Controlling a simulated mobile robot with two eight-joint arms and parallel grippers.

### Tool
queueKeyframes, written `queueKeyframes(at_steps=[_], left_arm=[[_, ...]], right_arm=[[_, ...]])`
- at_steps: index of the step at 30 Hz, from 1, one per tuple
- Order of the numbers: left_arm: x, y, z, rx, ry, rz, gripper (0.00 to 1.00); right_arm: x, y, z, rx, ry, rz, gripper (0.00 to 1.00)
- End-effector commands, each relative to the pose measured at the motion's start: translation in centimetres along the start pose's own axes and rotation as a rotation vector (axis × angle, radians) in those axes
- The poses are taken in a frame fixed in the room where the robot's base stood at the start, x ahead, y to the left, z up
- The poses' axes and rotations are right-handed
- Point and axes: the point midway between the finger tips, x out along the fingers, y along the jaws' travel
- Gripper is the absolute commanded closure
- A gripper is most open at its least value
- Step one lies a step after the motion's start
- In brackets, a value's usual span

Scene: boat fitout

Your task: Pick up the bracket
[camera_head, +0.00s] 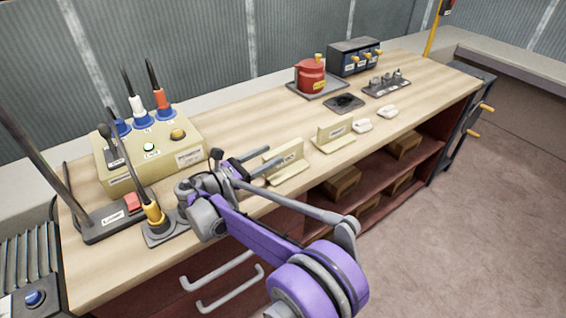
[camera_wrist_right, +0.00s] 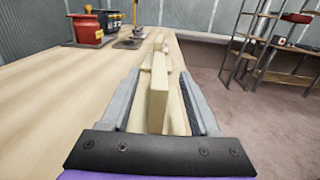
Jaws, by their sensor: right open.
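A cream L-shaped bracket (camera_head: 290,158) with a small label stands on the bench near its front edge. A second similar bracket (camera_head: 334,134) stands farther right along the bench. My right gripper (camera_head: 269,161) is open at the left end of the nearer bracket. In the right wrist view, the upright plate of the bracket (camera_wrist_right: 158,98) stands between the two fingers of the gripper (camera_wrist_right: 160,105), with a gap on both sides. The bracket's near lower end is partly hidden by the gripper body. My left gripper is not in view.
The wooden bench (camera_head: 232,128) carries a cream switch box (camera_head: 183,150) with cables at left. A red pot (camera_head: 310,75), a blue-grey valve box (camera_head: 354,57) and small white parts (camera_head: 363,125) stand farther right. Open shelves (camera_head: 372,180) lie below the front edge.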

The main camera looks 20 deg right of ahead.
Motion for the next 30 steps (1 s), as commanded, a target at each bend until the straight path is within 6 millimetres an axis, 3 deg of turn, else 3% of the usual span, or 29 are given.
queueKeyframes(at_steps=[7, 16, 23, 30], left_arm=[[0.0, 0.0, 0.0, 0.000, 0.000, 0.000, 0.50], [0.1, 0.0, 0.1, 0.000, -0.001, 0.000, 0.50], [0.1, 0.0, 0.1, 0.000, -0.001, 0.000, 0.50], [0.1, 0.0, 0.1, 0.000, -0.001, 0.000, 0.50]], right_arm=[[1.4, 0.0, 0.0, 0.001, 0.001, 0.001, 0.38], [5.5, 0.0, 0.0, 0.001, 0.001, 0.000, 0.38], [5.7, 0.0, 0.1, 0.001, 0.001, 0.001, 0.38], [5.7, 0.0, 0.1, 0.001, 0.001, 0.002, 0.81]])
